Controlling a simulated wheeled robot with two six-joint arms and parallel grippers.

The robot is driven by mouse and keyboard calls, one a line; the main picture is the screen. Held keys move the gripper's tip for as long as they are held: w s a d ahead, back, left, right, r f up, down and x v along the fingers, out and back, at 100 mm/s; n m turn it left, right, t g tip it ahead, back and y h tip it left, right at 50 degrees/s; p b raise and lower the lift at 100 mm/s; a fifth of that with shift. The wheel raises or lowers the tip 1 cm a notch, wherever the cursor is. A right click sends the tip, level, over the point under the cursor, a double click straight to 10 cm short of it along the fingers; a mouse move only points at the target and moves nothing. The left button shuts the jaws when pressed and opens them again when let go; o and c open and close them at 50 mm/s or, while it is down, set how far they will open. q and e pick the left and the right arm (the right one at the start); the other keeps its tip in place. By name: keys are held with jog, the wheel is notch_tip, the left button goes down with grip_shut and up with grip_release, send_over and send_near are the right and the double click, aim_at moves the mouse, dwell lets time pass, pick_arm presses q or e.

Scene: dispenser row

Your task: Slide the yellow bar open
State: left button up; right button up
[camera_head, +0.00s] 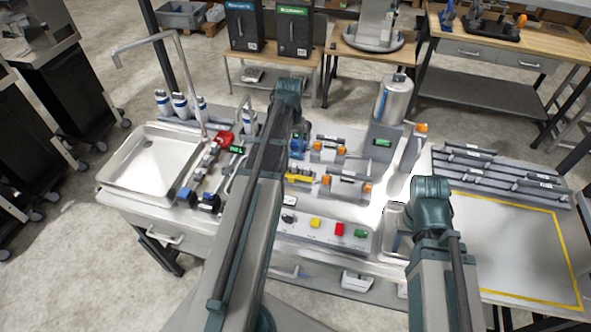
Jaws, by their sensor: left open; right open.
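The yellow bar (300,179) is a short, small strip in the middle of the dispenser station, just right of my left arm. My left arm rises from the bottom, crosses in front of the station and bends over at the top; I cannot make out its gripper fingers behind it. The left end of the bar is close to the arm's edge in the picture, so part of it may be hidden. My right arm rises at the lower right and bends over beside the station; its gripper is hidden behind the arm.
A control panel (325,238) with coloured buttons lies in front of the bar. Orange-ended cylinders (345,189) and a steel tank (394,100) stand near it. A metal tray (150,160) is at left. A yellow-bordered mat (520,245) at right is clear.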

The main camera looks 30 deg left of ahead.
aim_at(291, 177)
pick_arm(q)
notch_tip(291, 177, down, 14)
jog(key=b, duration=1.3)
jog(key=shift+b, duration=0.35)
pick_arm(e)
notch_tip(291, 177, down, 14)
jog(key=shift+r, duration=0.1)
pick_arm(q)
jog(key=shift+r, duration=0.1)
grip_shut()
